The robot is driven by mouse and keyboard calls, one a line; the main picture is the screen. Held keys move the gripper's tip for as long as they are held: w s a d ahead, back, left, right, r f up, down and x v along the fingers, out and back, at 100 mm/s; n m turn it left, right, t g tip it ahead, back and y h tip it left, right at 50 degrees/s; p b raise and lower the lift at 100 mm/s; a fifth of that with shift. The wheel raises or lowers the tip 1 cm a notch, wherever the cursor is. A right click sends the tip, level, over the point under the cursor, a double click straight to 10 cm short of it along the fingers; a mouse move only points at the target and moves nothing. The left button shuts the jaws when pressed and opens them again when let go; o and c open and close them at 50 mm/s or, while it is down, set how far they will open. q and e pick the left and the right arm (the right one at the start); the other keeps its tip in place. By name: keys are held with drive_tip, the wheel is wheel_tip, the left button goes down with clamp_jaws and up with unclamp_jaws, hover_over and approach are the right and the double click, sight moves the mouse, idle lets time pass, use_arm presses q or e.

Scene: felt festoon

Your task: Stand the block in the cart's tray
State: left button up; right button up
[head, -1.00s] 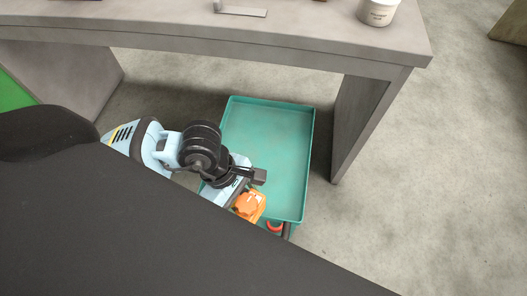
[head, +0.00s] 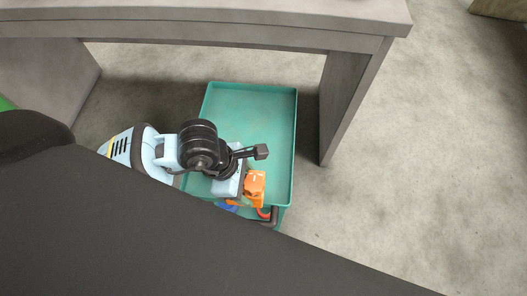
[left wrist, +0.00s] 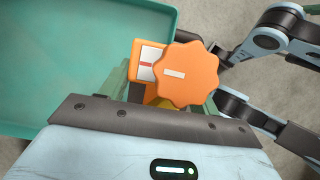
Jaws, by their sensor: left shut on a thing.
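The orange block (head: 255,182), with a scalloped knob, is held at my left gripper (head: 245,188). In the left wrist view the block (left wrist: 147,60) shows a white label with a red stripe, and its round knob (left wrist: 185,74) faces the camera. The jaws are shut on it; their contact is mostly hidden behind the knob. The cart's teal tray (head: 255,115) is a shallow, empty-looking rimmed tray. In the head view the block overlaps its near end, close to the right rim; its height above the floor of the tray is unclear.
A grey desk (head: 230,14) stands behind, its right leg panel (head: 345,105) close to the tray's right side. A dark handle (head: 275,215) and a red item (head: 263,212) show at the cart's near end. Open grey floor (head: 430,150) lies to the right.

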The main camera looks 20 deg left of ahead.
use_arm(q)
drive_tip(key=shift+w+d+f+b, duration=0.2)
drive_tip(key=shift+w+f, duration=0.55)
drive_tip(key=shift+w, duration=0.9)
drive_tip(key=shift+w+d+f+b, duration=0.15)
drive_tip(key=shift+w+f+b, duration=0.2)
drive_tip(key=shift+w+f, duration=0.85)
drive_tip(key=shift+w+d+f+b, duration=0.15)
drive_tip(key=shift+w+f+b, duration=0.15)
drive_tip(key=shift+w, duration=1.75)
drive_tip(key=shift+f, duration=0.1)
drive_tip(key=o, duration=1.2)
drive_tip(key=shift+c, duration=0.2)
